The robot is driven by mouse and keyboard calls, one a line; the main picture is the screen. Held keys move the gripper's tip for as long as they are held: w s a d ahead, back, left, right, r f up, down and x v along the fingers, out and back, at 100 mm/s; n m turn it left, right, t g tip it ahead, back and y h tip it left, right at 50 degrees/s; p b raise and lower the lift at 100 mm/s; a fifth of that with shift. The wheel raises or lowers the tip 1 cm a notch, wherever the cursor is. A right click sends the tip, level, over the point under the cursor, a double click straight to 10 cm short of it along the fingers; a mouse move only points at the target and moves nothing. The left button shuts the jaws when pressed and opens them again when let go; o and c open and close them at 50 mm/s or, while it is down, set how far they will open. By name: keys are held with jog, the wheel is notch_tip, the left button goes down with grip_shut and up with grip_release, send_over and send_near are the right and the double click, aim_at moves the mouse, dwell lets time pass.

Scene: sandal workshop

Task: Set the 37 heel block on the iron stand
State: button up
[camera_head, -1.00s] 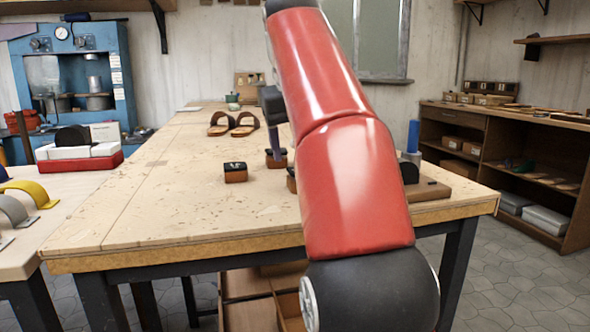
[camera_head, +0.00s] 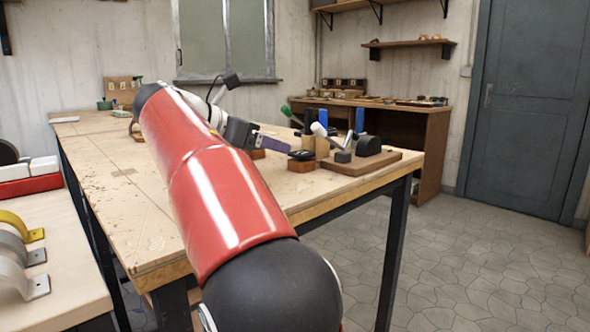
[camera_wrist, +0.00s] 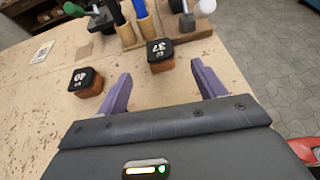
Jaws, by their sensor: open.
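The 37 heel block (camera_wrist: 160,56), a small brown block with a black top marked 37, stands on the table ahead of my gripper in the wrist view. It appears to be the block (camera_head: 301,163) by the wooden base in the head view. My gripper (camera_wrist: 161,86) is open and empty, its purple fingers apart on the near side of the block. It also shows in the head view (camera_head: 273,143). A wooden base (camera_head: 370,164) carries a dark rounded form (camera_head: 367,145) and handled parts. I cannot tell for certain which part is the iron stand.
A similar block marked 40 (camera_wrist: 87,81) stands left of the 37 block. Blue-handled tools (camera_wrist: 141,22) stand upright beyond it in a wooden holder. The worktable (camera_head: 110,190) has bare room at its near left. A side table (camera_head: 70,275) holds curved straps.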

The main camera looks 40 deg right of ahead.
aim_at(299, 153)
jog(key=b+x, duration=0.1)
jog(key=x, duration=0.6)
jog(key=shift+d+f, duration=0.3)
jog(key=shift+f, duration=0.05)
jog(key=c, duration=1.2)
jog(key=shift+o, duration=0.2)
jog(key=shift+r, duration=0.15)
notch_tip(299, 153, up, 10)
jog(key=p, duration=0.2)
